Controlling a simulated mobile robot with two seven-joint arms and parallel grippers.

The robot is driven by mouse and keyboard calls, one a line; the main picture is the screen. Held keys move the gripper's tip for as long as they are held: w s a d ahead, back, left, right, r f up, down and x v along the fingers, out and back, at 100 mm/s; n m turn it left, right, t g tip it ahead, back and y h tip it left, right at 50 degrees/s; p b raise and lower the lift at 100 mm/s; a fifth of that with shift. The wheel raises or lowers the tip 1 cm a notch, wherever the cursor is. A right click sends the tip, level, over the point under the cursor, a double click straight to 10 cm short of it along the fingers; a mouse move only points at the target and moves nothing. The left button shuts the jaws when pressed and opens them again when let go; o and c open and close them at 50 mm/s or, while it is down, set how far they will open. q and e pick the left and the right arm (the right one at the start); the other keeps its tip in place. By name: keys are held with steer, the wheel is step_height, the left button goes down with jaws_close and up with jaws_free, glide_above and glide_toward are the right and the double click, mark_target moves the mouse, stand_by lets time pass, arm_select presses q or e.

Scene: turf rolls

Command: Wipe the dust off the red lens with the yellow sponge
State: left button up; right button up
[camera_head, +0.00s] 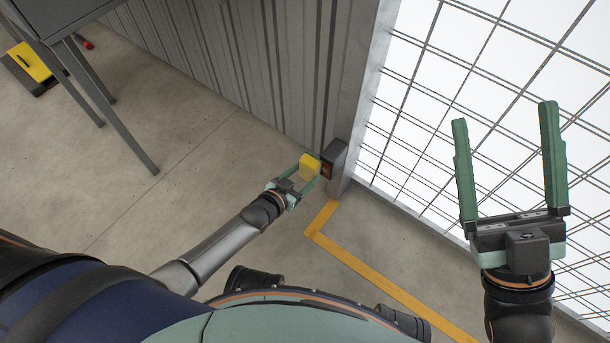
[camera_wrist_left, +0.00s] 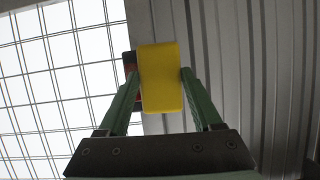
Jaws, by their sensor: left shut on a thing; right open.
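The yellow sponge (camera_head: 310,163) is held between the fingers of my left gripper (camera_head: 300,179), which is shut on it. In the left wrist view the sponge (camera_wrist_left: 161,78) stands upright between the green fingertips of the same gripper (camera_wrist_left: 160,85). The red lens (camera_head: 326,170) sits in a dark housing on the post, just right of the sponge. In the left wrist view only a dark and reddish edge shows behind the sponge; most of the lens is hidden. I cannot tell whether sponge and lens touch. My right gripper (camera_head: 508,165) is open and empty in front of the mesh.
A corrugated metal wall (camera_head: 270,70) meets the post, and a wire mesh fence (camera_head: 440,100) runs to the right. A yellow floor line (camera_head: 365,268) lies below. A grey table (camera_head: 60,20) and a yellow-black object (camera_head: 32,63) are at upper left. The concrete floor between is clear.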

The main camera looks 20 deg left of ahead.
mark_target(310, 178)
arm_select(q)
steer(key=s+d, duration=0.1)
steer(key=d, duration=0.4)
steer(key=shift+s+d+h, duration=0.3)
steer(key=shift+d+h, duration=0.1)
steer(key=shift+w+a+r, duration=0.1)
steer(key=shift+w+a, duration=0.25)
steer(key=shift+a, duration=0.4)
steer(key=shift+w+a+r, duration=0.1)
steer(key=shift+w+a, duration=0.2)
steer(key=shift+a, duration=0.4)
steer(key=shift+w+a+r, duration=0.15)
steer(key=shift+w+a, duration=0.2)
steer(key=shift+a, duration=0.1)
steer(key=shift+a+r, duration=0.1)
steer(key=shift+a, duration=0.05)
steer(key=s, duration=0.1)
steer(key=s+a+p, duration=0.1)
steer(key=s, duration=0.1)
steer(key=s+p, duration=0.1)
steer(key=shift+s+a+f, duration=0.2)
steer(key=shift+s+a, duration=0.1)
steer(key=shift+a, duration=0.1)
steer(key=shift+s+a+f, duration=0.1)
steer(key=shift+s+a, duration=0.1)
steer(key=shift+s, duration=0.35)
